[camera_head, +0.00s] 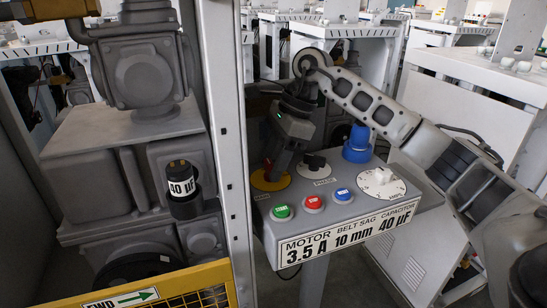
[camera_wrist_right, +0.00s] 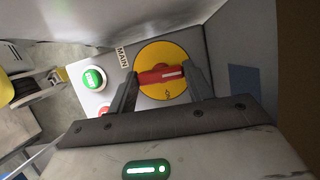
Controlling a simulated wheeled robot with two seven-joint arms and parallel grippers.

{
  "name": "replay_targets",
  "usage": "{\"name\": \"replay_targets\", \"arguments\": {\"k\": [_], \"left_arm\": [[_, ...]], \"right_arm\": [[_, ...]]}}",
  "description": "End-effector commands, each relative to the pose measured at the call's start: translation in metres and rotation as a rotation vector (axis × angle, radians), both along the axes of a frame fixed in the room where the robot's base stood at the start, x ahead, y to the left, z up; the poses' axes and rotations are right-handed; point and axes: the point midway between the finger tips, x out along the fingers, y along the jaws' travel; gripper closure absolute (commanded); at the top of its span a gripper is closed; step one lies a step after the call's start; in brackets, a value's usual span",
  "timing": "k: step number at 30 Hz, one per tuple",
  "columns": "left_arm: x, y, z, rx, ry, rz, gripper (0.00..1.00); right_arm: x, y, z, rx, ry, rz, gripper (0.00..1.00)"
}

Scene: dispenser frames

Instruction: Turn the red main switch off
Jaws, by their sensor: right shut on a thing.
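The red main switch (camera_wrist_right: 158,75) is a red handle on a round yellow plate (camera_wrist_right: 170,55), with a MAIN label beside it. In the wrist view the handle lies nearly across the picture, a pale mark near its right end. My right gripper (camera_wrist_right: 162,82) has one finger at each end of the handle and is shut on it. In the head view my right gripper (camera_head: 272,172) points down at the yellow plate (camera_head: 262,184) on the grey control box (camera_head: 330,217); the red handle is hidden there. My left gripper is not in view.
A white post (camera_head: 225,130) rises close to the left.

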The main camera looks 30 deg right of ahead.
Motion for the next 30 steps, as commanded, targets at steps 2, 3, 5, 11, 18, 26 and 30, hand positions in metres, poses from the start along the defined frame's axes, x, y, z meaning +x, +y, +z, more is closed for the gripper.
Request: {"name": "replay_targets", "arguments": {"k": [2,3,5,11,18,26,30], "left_arm": [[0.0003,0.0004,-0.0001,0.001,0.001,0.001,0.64],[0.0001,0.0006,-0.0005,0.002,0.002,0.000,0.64],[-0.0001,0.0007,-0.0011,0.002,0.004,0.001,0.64],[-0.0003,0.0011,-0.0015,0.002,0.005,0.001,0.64],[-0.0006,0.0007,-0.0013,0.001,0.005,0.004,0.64],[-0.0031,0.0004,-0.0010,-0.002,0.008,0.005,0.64],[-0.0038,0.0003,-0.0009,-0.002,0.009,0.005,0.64]], "right_arm": [[0.0010,-0.0002,0.0019,0.001,-0.005,0.023,0.72],[0.0010,-0.0002,0.0019,0.001,-0.004,0.033,0.72],[0.0010,-0.0004,0.0017,0.001,-0.005,0.044,0.72],[0.0008,-0.0004,0.0014,0.000,-0.004,0.062,0.72],[0.0008,-0.0003,0.0014,-0.001,-0.005,0.064,0.72],[0.0007,-0.0003,0.0009,-0.001,-0.003,0.063,0.27],[0.0005,-0.0001,0.0005,-0.001,-0.002,0.063,0.27]]}}
